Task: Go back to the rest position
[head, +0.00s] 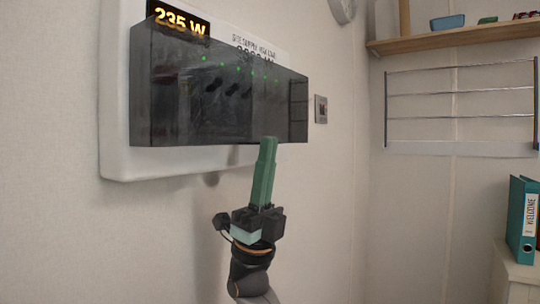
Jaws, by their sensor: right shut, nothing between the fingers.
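My right gripper (268,145) is in the lower middle of the head view, pointing up with its green fingers together and nothing between them. Its tips are at the lower edge of a dark see-through cover (180,125), and I cannot tell whether they touch it. The cover is closed over a white wall panel (115,100). Dark switches (238,89) and several small green lights show through it. A display (180,20) at the top left of the panel reads 235 W. My left gripper is not in view.
A small wall plate (321,109) is right of the panel. A wire rack (460,117) and a wooden shelf (460,38) with a blue container (447,22) are on the right wall. A teal binder (522,215) stands on a cabinet at the lower right. The space right of my gripper looks clear.

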